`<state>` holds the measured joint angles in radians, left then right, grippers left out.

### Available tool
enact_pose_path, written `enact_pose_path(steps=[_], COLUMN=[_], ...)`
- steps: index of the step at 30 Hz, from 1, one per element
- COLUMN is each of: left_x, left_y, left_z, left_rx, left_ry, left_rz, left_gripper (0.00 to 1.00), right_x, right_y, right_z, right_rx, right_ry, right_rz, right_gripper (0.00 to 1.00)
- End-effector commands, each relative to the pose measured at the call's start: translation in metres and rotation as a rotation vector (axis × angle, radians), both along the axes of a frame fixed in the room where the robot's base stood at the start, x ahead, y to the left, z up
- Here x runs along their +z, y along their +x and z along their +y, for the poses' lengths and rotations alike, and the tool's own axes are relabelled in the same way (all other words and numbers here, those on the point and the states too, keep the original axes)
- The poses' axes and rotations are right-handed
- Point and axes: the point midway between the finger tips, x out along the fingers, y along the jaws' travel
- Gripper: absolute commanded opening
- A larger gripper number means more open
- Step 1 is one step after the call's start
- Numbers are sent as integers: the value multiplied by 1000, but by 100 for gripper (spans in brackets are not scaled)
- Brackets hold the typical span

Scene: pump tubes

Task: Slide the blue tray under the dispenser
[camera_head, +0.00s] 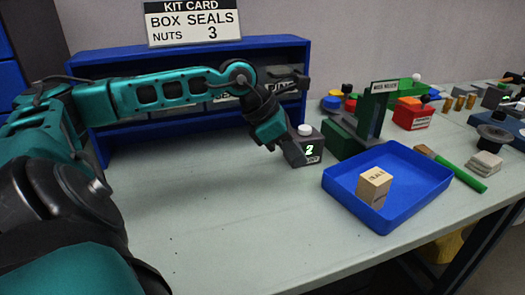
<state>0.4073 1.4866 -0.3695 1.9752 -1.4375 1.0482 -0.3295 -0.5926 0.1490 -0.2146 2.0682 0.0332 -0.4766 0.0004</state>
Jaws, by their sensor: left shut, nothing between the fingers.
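The blue tray (340,190) is a shallow open box on the table at right of centre. A wooden block (374,187) with printing on it stands inside. A dark green upright stand with a sign on top (376,112), apparently the dispenser, stands just behind the tray. The tray lies in front of it, not under it. My left gripper (288,146) is shut and empty, left of the tray and apart from it. My right gripper is out of view.
A blue shelf unit (110,139) stands at the back left, under a kit card sign (193,21). A green-handled brush (459,173) lies right of the tray. A red bin (412,118) and several small parts crowd the back right. The front left tabletop is clear.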

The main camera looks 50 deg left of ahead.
Motion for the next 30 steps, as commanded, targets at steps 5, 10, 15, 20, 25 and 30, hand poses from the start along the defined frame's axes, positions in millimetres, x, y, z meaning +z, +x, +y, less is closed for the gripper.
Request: enact_pose_path(steps=[5,10,15,20,25,30], left_x=[-1,-2,0,2,1,1], left_y=[-12,-22,-30,-41,-49,-52], left_z=[10,18,27,36,43,45], left_rx=[-4,-9,2,-3,0,1], left_ry=[7,5,7,4,2,0], left_rz=[3,5,1,0,-2,-1], left_gripper=[0,0,0,0,0,0], right_x=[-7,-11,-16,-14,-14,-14], right_y=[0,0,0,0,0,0], right_z=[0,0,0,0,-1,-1], right_rx=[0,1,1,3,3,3], right_ry=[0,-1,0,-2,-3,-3], right_rz=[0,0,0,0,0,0], right_gripper=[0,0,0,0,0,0])
